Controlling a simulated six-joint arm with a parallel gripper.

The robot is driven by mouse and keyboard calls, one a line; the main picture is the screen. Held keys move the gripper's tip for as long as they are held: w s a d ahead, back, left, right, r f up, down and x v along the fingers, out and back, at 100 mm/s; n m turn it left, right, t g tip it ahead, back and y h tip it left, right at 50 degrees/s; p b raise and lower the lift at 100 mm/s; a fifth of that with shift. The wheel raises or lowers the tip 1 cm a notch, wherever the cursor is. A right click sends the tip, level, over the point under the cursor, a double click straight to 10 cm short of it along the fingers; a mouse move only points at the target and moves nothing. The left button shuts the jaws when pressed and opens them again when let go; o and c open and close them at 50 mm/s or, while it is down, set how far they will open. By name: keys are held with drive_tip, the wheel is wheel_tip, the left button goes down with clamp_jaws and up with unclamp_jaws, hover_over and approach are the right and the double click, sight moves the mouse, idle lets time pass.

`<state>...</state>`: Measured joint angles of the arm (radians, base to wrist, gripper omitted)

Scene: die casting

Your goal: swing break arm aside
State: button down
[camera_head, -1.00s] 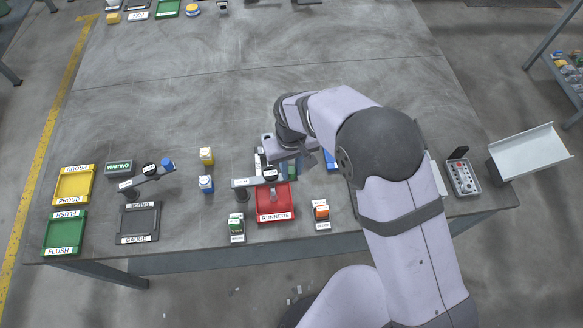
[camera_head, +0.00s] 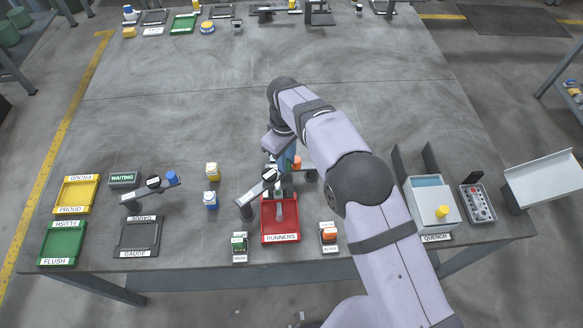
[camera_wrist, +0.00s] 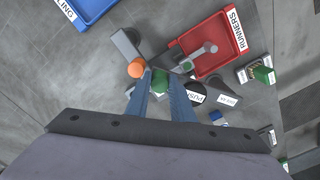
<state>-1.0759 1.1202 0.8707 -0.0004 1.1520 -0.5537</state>
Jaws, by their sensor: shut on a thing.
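The break arm (camera_head: 254,195) is a grey bar with a white label and a round black disc, on a dark post left of the red runners tray. It slants up and right, away from the near table edge. In the wrist view, my gripper (camera_wrist: 161,90) is shut with its blue fingers on either side of a green knob (camera_wrist: 160,78), which seems to be the arm's free end. In the head view, my gripper (camera_head: 287,160) is partly hidden by my own arm. Part of the break arm is hidden behind my fingers.
The red runners tray (camera_head: 265,232) holds a grey piece. An orange knob (camera_wrist: 137,68) on a grey bar is close beside my fingers. Yellow and blue bottles (camera_head: 211,186) stand left. The quench tank (camera_head: 420,210) stands right.

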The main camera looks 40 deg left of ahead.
drive_tip(key=shift+w+a+n, duration=0.1)
drive_tip(key=shift+a+n, duration=0.7)
drive_tip(key=shift+a, duration=0.35)
drive_tip(key=c, duration=1.8)
unclamp_jaws()
drive_tip(key=shift+r, duration=0.1)
drive_tip(key=shift+r+b, duration=0.75)
drive_tip(key=shift+r, duration=2.9)
